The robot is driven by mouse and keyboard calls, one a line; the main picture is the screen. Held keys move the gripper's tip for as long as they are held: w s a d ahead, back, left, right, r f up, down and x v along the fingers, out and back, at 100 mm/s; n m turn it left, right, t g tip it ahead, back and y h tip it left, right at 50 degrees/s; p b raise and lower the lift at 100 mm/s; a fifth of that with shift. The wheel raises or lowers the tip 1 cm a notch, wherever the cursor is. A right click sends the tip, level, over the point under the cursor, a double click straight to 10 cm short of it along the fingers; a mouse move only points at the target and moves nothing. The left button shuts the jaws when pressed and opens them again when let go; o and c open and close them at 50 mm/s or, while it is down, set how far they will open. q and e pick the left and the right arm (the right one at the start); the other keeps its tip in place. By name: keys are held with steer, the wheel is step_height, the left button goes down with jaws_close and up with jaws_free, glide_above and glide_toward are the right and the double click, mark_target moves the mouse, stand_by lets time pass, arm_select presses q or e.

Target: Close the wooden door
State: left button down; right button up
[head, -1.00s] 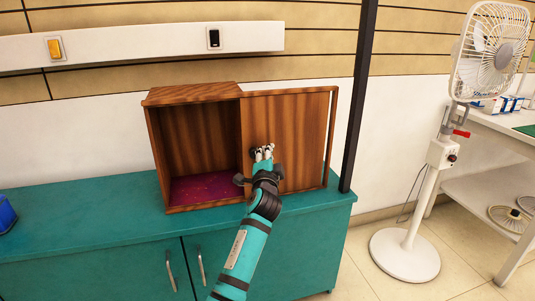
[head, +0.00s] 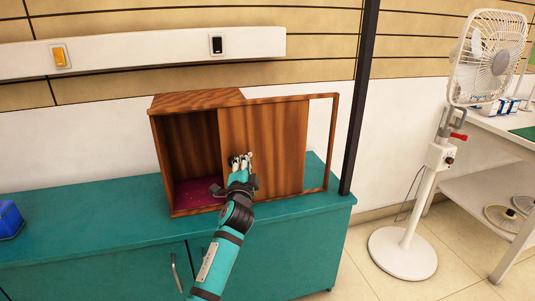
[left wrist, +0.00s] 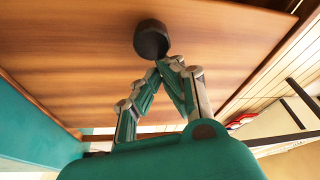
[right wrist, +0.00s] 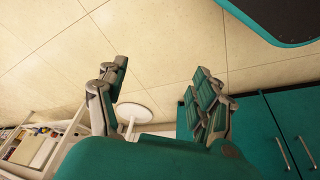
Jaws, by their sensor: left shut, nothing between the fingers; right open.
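The wooden door (head: 265,135) is a brown sliding panel on a wooden box (head: 196,101). It covers the middle of the box, while the left part stands open and shows a dark red floor (head: 195,193). A see-through gap in the frame shows right of the door. My left gripper (head: 241,162) is shut at the door's left part. In the left wrist view its fingertips (left wrist: 170,62) are right beside a round dark knob (left wrist: 151,40) on the door; whether they touch is unclear. My right gripper (right wrist: 161,70) is open and empty, away from the box.
The box stands on a teal cabinet (head: 90,235). A blue container (head: 9,219) is at the far left. A dark post (head: 358,110) rises just right of the box. A white fan (head: 403,250) stands on the floor at right, beside a white table (head: 470,180).

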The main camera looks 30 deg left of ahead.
arm_select(q)
steer(key=shift+s+a+r, duration=0.1)
steer(key=shift+s+a, duration=0.4)
steer(key=shift+s, duration=0.05)
steer(key=s+a+p, duration=0.6)
steer(key=s+a, duration=0.5)
steer(key=s, duration=0.2)
steer(key=shift+a+f+p, duration=0.15)
steer(key=shift+f+p, duration=0.05)
steer(key=shift+p, duration=0.1)
arm_select(e)
step_height(320, 180, down, 21)
steer(key=s+g, duration=0.1)
steer(key=s, duration=0.2)
steer(key=shift+a, duration=0.25)
arm_select(q)
steer(key=shift+s, duration=0.1)
